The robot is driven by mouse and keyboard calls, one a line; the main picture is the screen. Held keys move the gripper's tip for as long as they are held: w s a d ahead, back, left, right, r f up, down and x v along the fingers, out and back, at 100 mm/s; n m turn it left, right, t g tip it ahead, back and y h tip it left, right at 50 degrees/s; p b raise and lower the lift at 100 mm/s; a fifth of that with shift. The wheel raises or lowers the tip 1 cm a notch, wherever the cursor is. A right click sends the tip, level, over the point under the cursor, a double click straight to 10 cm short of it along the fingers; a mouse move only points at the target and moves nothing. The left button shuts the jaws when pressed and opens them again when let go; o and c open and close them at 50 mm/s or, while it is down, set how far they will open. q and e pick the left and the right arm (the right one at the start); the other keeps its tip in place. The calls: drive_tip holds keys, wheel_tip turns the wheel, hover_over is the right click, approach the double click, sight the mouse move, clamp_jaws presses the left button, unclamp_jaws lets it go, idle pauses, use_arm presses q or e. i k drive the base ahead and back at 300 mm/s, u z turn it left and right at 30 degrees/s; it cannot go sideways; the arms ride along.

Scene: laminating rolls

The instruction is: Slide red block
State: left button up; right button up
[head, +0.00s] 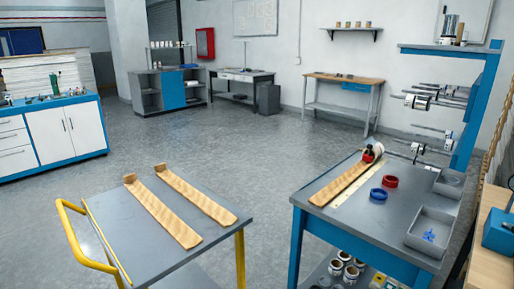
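A small red block (368,155) is at the far end of a wooden strip (340,184) on the blue-legged workbench (328,222). A white roll (377,148) is right beside the red block. The block is small, and I cannot tell whether it rests on the strip or is part of a device around the roll. Neither of my grippers is in view.
A red ring (390,181) and a blue ring (378,194) lie right of the strip. A grey bin (431,232) stands at the bench's right. A yellow-handled cart (210,242) holds two wooden strips. Open floor (259,135) lies behind both.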

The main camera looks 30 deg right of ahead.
sight(366, 157)
drive_tip(key=u, duration=1)
drive_tip(key=i, duration=4.8)
drive_tip(key=z, duration=2.7)
drive_tip(key=i, duration=3.5)
drive_tip(key=z, duration=2.8)
drive_tip(key=i, duration=0.5)
drive_tip(key=u, duration=0.05)
